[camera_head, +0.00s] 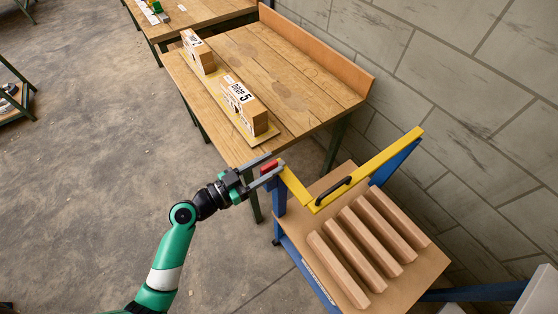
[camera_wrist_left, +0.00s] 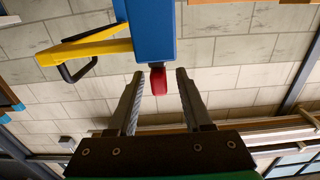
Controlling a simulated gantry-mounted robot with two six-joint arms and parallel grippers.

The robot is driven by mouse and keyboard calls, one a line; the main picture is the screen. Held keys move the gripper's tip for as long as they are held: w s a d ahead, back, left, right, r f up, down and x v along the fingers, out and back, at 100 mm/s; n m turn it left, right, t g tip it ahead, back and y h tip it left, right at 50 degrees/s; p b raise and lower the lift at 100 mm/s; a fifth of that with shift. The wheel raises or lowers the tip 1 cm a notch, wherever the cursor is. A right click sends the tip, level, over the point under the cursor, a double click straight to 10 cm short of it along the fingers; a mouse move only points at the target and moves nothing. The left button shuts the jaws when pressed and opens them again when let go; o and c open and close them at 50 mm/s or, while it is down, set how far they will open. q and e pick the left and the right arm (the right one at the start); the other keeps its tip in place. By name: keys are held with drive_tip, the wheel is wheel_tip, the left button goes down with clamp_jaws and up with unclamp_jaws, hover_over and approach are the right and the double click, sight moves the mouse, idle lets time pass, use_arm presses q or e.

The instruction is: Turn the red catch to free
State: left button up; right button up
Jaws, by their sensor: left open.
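The red catch (camera_head: 268,167) sits at the top of a blue post at the near corner of the bench, by the end of a yellow bar (camera_head: 371,167). In the left wrist view the red catch (camera_wrist_left: 158,82) sticks out from the blue post (camera_wrist_left: 151,30). My left gripper (camera_head: 272,167) is open, with one finger on each side of the catch. In the wrist view its fingertips (camera_wrist_left: 160,74) stand apart from the catch, with gaps on both sides. My right gripper is not in view.
A black handle (camera_head: 333,190) is on the yellow bar. Below it, several wooden blocks (camera_head: 345,262) lie on a board. A wooden table (camera_head: 290,85) with boxes, one marked "DROP 5" (camera_head: 246,106), stands behind.

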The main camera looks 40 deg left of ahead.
sight(277, 161)
use_arm(q)
drive_tip(key=shift+w+d, duration=0.2)
drive_tip(key=shift+w, duration=0.7)
drive_tip(key=shift+w+d, duration=0.15)
drive_tip(key=shift+w, duration=0.7)
clamp_jaws()
